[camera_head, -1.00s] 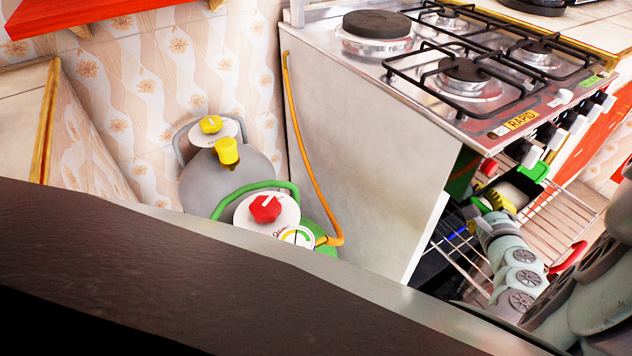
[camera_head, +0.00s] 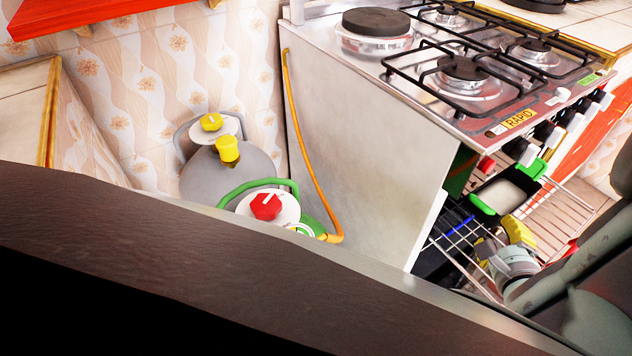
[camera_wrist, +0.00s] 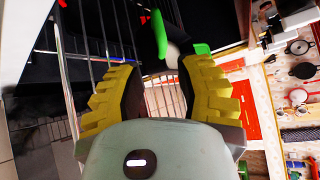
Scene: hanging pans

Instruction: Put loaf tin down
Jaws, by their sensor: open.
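The loaf tin (camera_head: 503,192) is dark with green ends and a pale inside. It appears to rest on the wire rack at the open oven front, below the stove knobs. In the wrist view the tin (camera_wrist: 160,38) shows beyond the fingers, with a green end (camera_wrist: 201,48) towards the right. My gripper (camera_head: 503,243) has yellow-padded fingers and is in front of and below the tin in the head view. In the wrist view my gripper (camera_wrist: 162,88) is open and empty, with a gap between the fingers and the tin.
The wire rack (camera_head: 560,215) sticks out from the oven under the stove (camera_head: 450,90). Left of the stove stand a grey gas cylinder (camera_head: 225,180) and another with a red knob (camera_head: 265,206). An orange hose (camera_head: 300,140) runs along the stove's side.

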